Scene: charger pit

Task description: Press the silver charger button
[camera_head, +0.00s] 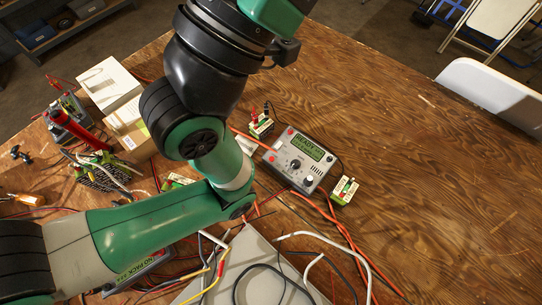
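The silver charger (299,160) lies near the middle of the wooden table. Its green display (307,145) reads READY, with smaller text that I cannot make out. A dark round knob or button (295,164) sits on its face below the display, with small red parts near its edges. The face is too small to tell which part is the button. My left arm comes in from the left, bends just left of the charger and leaves through the top edge. Neither gripper shows in this view.
Small green-and-white packs (344,189) and (261,126) stand beside the charger. A second device (137,266), reading NO PACK, is partly hidden under my arm. Red and orange cables cross the table. A grey panel (245,270) with cables lies in front. The table's right side is clear.

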